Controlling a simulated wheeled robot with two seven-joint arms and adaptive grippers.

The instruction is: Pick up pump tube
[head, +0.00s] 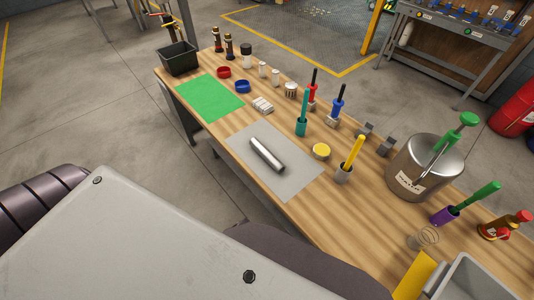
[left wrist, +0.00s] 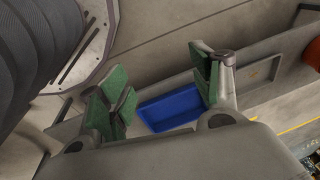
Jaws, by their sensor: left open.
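A silver metal cylinder, which looks like the pump tube (head: 266,154), lies on its side on a grey mat (head: 292,187) on the wooden workbench. Nothing touches it in the head view. My left gripper (left wrist: 163,92) shows in the left wrist view, its green-padded fingers wide apart with nothing between them. It is away from the tube, which does not show in that view. Neither gripper shows in the head view, and my right gripper is in no frame.
A green mat (head: 210,97) and black bin (head: 178,58) are at the far left. Upright colored-handled tools, a yellow disc (head: 321,151) and a metal tank (head: 424,168) stand right of the grey mat. A blue bin (left wrist: 172,107) shows beyond my left fingers.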

